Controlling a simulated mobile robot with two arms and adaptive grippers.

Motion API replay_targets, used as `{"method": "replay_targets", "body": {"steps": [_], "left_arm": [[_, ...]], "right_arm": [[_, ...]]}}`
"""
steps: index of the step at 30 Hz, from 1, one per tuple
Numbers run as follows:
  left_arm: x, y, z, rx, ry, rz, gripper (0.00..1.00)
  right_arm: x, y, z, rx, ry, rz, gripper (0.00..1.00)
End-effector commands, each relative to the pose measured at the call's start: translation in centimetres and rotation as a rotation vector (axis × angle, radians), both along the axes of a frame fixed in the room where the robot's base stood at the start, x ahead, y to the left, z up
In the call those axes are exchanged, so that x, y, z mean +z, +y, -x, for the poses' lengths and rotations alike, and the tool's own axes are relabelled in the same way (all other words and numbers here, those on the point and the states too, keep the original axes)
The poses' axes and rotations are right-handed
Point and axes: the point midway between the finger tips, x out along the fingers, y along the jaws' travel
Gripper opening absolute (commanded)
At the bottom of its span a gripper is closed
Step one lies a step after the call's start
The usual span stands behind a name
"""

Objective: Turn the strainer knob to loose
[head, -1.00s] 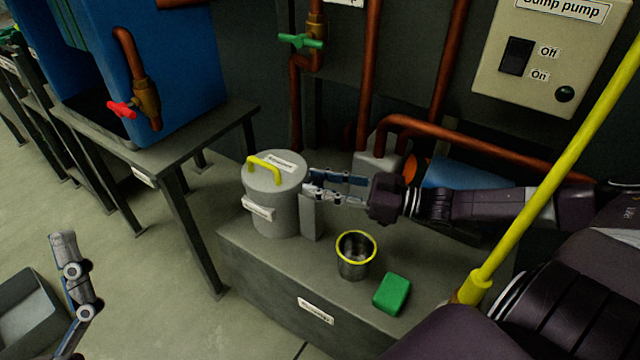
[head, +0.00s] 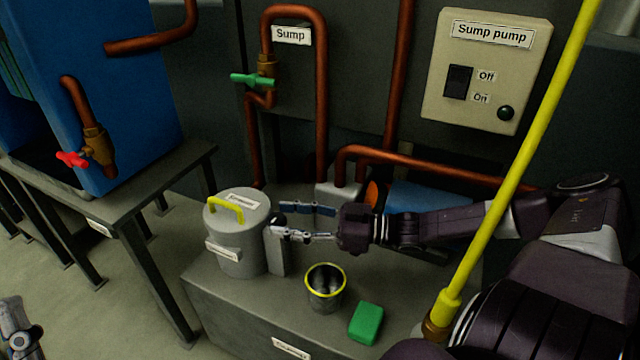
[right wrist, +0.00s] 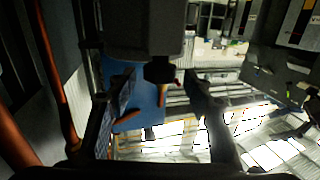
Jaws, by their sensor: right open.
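The strainer (head: 238,255) is a grey cylinder with a yellow handle on its lid (head: 240,192), standing on the grey block. A narrow grey post (head: 278,256) stands against its right side. My right gripper (head: 279,220) reaches in from the right, open, with its fingertips near the top of this post. In the right wrist view a small dark knob (right wrist: 159,70) projects from a grey housing (right wrist: 145,28), between the open fingers, with gaps on both sides. The knob's setting cannot be read. Part of my left gripper (head: 15,330) shows at the lower left edge.
A yellow-rimmed metal cup (head: 325,290) and a green sponge-like block (head: 366,323) sit in front on the grey block (head: 225,305). A yellow pole (head: 510,175) crosses the right side. Copper pipes and a sump pump panel (head: 485,70) are behind.

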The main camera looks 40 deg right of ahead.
Motion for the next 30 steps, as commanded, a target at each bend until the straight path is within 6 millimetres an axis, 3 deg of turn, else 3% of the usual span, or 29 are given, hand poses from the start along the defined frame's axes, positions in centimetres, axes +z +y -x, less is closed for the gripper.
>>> {"method": "replay_targets", "body": {"steps": [21, 30], "left_arm": [[0.0, 0.0, 0.0, 0.000, -0.001, 0.000, 0.97], [0.0, 0.0, 0.0, 0.000, -0.002, 0.001, 0.97]], "right_arm": [[0.0, -5.8, 7.3, 0.001, -0.001, 0.003, 0.47], [0.1, -6.8, 8.5, 0.000, -0.001, 0.000, 0.47]]}}
